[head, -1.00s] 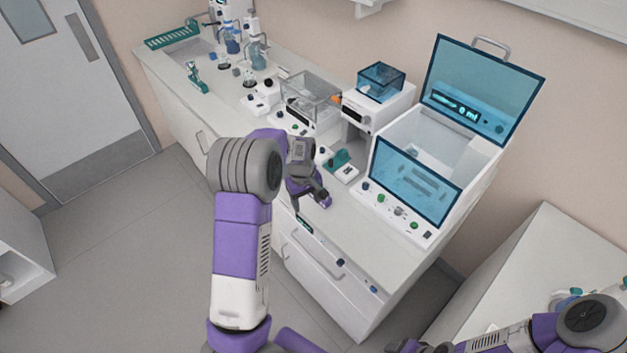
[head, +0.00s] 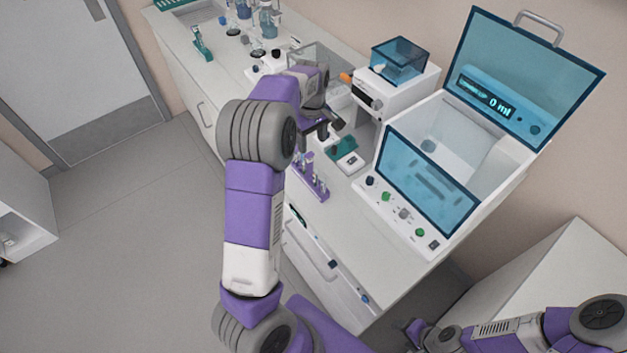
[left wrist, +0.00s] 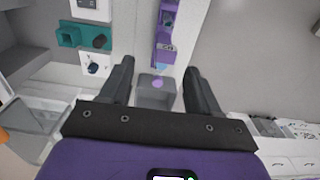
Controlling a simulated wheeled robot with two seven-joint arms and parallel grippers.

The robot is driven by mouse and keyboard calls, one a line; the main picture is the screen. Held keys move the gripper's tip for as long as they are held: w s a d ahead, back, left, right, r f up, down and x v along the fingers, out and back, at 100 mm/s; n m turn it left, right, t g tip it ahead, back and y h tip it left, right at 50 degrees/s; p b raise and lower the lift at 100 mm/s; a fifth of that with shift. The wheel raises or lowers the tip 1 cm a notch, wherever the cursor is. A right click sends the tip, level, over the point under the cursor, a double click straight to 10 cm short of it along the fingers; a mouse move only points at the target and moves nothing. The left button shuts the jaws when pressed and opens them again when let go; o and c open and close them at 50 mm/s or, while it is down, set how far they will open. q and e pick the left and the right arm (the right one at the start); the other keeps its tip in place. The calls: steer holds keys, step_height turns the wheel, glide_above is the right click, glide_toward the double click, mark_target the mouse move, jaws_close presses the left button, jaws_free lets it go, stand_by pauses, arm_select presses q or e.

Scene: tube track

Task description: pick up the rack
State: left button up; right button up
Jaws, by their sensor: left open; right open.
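A purple rack (head: 311,178) with several small tubes stands on the bench near its front edge in the head view. Its purple end also shows at the top of the left wrist view (left wrist: 166,32). My left gripper (head: 330,130) is open and empty, above the bench and behind the rack. In the left wrist view its fingers (left wrist: 159,70) are apart, with the rack beyond the fingertips. A pale see-through block with a purple dot (left wrist: 157,84) shows between the fingers. My right gripper (head: 414,334) is low at the right, far from the rack; its fingers are small and dark.
A teal block with a small white device (head: 343,150) stands just behind the rack. A white machine with a raised blue lid (head: 525,75) and front panel (head: 427,180) stands to the right. A clear bin (head: 318,62) and small blue-topped machine (head: 398,62) are behind. The front bench right of the rack is clear.

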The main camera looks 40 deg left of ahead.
mark_target(309, 154)
arm_select(q)
steer(key=shift+w+f, duration=0.1)
steer(key=shift+f, duration=0.4)
steer(key=f, duration=0.4)
steer(key=s+f, duration=0.1)
steer(key=f, duration=0.1)
steer(key=shift+a+f, duration=0.25)
steer(key=shift+f, duration=0.15)
jaws_close()
